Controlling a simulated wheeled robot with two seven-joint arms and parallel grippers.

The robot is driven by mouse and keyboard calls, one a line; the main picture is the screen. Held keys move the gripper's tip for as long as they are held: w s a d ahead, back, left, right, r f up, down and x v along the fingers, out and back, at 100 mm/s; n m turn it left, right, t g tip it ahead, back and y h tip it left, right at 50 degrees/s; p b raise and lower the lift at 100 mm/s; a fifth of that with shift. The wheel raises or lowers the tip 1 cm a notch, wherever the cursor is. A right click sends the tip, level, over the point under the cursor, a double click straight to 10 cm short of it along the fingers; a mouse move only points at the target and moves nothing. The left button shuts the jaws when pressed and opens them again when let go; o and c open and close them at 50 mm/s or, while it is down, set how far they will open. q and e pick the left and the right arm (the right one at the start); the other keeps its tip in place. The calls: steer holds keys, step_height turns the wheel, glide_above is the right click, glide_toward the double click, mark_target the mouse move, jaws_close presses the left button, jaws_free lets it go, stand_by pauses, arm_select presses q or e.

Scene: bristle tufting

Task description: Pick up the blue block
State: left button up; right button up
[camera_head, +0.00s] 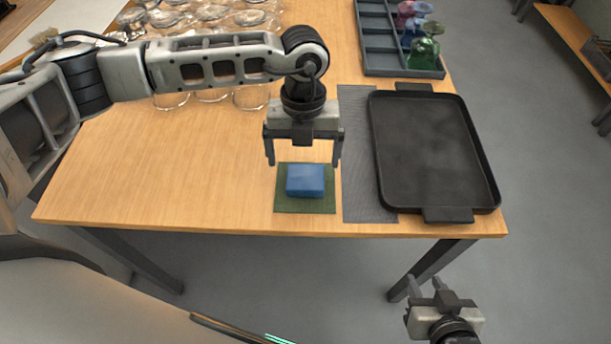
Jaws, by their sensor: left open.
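The blue block (305,180) lies on a small dark green mat (305,207) near the front edge of the wooden table. My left gripper (303,164) points down just above and behind the block in the head view. Its two fingers are apart and nothing is between them. Whether the fingertips are level with the block is hard to tell. My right gripper (424,281) is low at the bottom right, in front of the table and away from the block. Its fingers look apart and empty.
A black tray (430,150) stands at the right beside a grey strip mat (360,180). A grey divided bin (385,65) with colored items is at the back right. Several clear glass items (210,15) crowd the back left. The table's left front is clear.

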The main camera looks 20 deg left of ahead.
mark_target(306, 176)
arm_select(q)
steer(key=f, duration=0.4)
steer(key=f+p, duration=0.1)
steer(key=f, duration=0.2)
steer(key=shift+d+f, duration=0.1)
steer(key=shift+d, duration=0.15)
steer(key=c, duration=1.1)
